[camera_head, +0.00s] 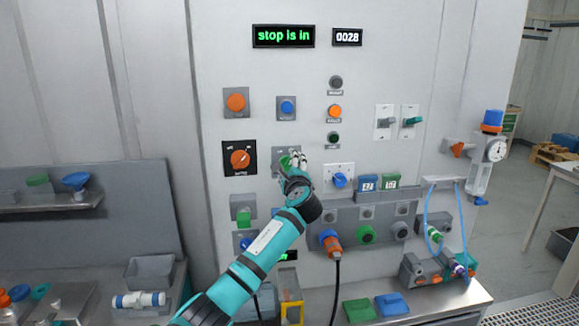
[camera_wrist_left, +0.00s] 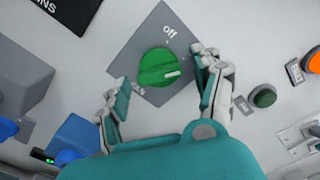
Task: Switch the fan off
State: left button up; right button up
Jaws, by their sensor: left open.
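A green rotary knob (camera_wrist_left: 158,67) sits on a grey plate (camera_wrist_left: 130,62) set like a diamond in the left wrist view. The word "off" is printed near its upper right; the knob's white mark points right, away from that word. In the head view the knob is partly hidden behind my left gripper (camera_head: 296,160). My left gripper is open, its fingers (camera_wrist_left: 160,72) on either side of the knob in the wrist view; I cannot tell whether they touch it. My right gripper is not in view.
An orange knob (camera_head: 240,159) on a black plate is left of my gripper. A blue switch (camera_head: 340,180) is close on the right. An orange plug with cable (camera_head: 331,243) is below. A shelf (camera_head: 130,205) stands left.

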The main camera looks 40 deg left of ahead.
pick_arm(q)
jog(key=c, duration=1.2)
jog(key=shift+n+b, duration=5.1)
jog(key=shift+n, duration=0.8)
jog(key=shift+r, duration=0.1)
